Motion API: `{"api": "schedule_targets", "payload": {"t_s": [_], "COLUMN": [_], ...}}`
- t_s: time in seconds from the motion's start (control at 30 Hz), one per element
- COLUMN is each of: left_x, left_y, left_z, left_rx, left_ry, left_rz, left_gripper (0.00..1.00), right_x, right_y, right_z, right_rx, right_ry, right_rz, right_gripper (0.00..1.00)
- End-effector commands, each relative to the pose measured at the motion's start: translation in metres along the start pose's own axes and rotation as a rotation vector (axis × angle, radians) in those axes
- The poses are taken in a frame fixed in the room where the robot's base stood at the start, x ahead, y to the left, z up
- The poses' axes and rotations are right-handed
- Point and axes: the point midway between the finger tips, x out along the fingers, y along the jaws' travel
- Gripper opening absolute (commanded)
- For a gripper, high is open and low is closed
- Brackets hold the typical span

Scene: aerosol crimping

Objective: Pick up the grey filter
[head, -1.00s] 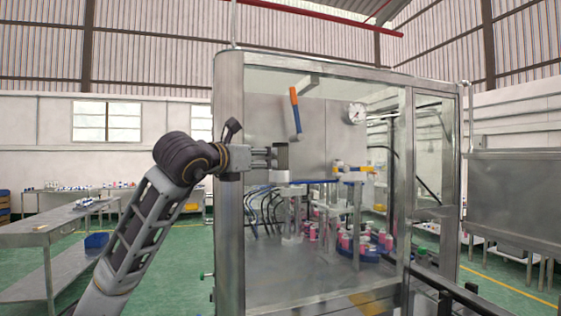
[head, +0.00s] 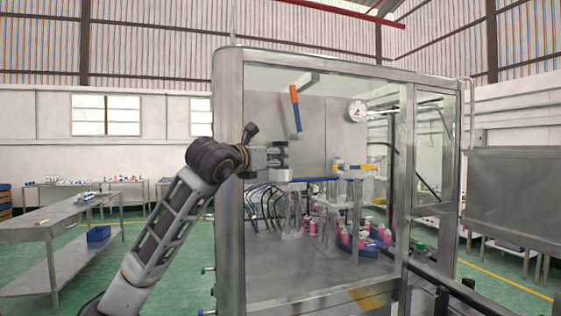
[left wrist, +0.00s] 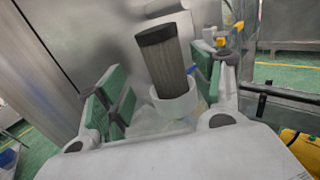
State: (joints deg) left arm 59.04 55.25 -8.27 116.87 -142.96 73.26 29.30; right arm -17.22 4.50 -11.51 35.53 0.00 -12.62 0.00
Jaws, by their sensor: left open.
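The grey filter (left wrist: 168,62) is a dark ribbed cylinder with a flat dark top, seated in a white cup-like base (left wrist: 176,100) in the left wrist view. It leans slightly in that picture. My left gripper (left wrist: 158,88) is open, with its green-padded fingers on either side of the filter. A gap shows between the left pad and the filter; the right pad is closer, and whether it touches I cannot tell. In the head view my left gripper (head: 280,160) is at the machine's metal panel, and the filter is too small to make out. My right gripper is not in view.
The machine's steel frame post (head: 229,180) stands close beside my left arm. An orange-and-blue handle (head: 295,110) and a yellow-and-blue valve (head: 352,167) are near the gripper. Pink cans (head: 346,240) stand lower inside. A steel table (head: 50,222) is at the left.

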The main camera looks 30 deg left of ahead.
Motion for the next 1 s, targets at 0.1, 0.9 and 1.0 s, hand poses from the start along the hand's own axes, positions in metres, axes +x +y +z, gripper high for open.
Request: {"api": "schedule_targets", "payload": {"t_s": [0.1, 0.9, 1.0], "left_x": [0.005, 0.051, 0.051], "left_y": [-0.001, -0.007, -0.007], "left_z": [0.001, -0.001, -0.001], "left_rx": [0.0, 0.0, 0.0], "left_ry": [0.001, 0.001, 0.001], "left_rz": [0.0, 0.0, 0.0], "left_gripper": [0.66, 0.66, 0.66], "right_x": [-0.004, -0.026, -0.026], "right_y": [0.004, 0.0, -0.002], "right_z": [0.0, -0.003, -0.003], "right_rx": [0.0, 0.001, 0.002], "right_ry": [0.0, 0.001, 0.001], "right_rz": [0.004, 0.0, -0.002], "right_gripper": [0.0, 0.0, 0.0]}}
